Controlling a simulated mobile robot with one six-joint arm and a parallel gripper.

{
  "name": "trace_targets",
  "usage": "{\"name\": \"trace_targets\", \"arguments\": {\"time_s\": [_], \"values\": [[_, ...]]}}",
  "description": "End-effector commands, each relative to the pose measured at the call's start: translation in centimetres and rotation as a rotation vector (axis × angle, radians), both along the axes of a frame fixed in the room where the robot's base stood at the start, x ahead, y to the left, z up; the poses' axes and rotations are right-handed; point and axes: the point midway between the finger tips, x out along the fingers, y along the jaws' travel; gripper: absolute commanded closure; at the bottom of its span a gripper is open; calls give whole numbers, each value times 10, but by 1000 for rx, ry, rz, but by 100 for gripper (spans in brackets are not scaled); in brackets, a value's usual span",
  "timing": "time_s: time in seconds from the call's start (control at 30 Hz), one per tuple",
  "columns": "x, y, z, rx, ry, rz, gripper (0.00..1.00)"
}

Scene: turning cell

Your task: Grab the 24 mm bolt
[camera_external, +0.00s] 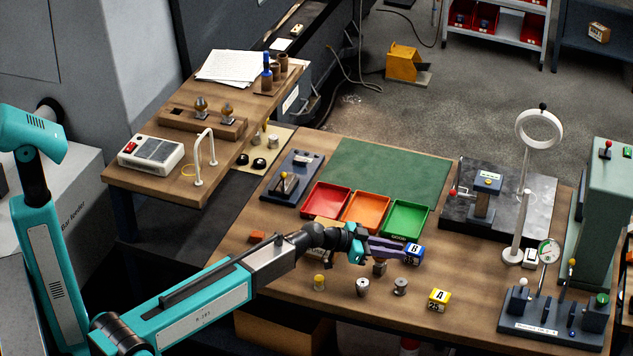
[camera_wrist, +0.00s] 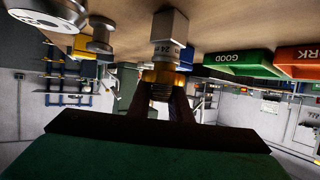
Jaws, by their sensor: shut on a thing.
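The bolt (camera_wrist: 168,28) shows in the wrist view, which is upside down. It has a grey, block-like head and a light band with small print that seems to include "24". My gripper (camera_wrist: 163,82) is shut on its threaded end, with a finger on each side. In the external view my gripper (camera_external: 384,248) is low over the front of the wooden table, and the bolt (camera_external: 379,269) shows small and dark beneath the fingers. I cannot tell whether its head touches the table.
Small parts stand close by: a yellow-topped one (camera_external: 319,283), a grey cup-like one (camera_external: 362,288) and a grey spool-like one (camera_external: 400,287). Blocks B (camera_external: 413,254) and A (camera_external: 438,299) are right of them. Red (camera_external: 326,200), orange (camera_external: 366,212) and green (camera_external: 406,219) trays lie behind.

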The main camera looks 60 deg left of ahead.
Motion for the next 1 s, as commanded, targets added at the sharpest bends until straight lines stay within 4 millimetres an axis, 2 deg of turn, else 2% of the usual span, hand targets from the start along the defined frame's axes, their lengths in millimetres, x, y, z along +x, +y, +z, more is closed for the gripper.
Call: {"name": "trace_targets", "arguments": {"time_s": [0.23,0.47,0.93,1.0], "values": [[-2,0,-5,2,8,-3,100],[-2,0,-2,2,9,-4,100],[-1,0,33,2,2,-2,100],[-11,-2,32,1,3,-1,100]]}}
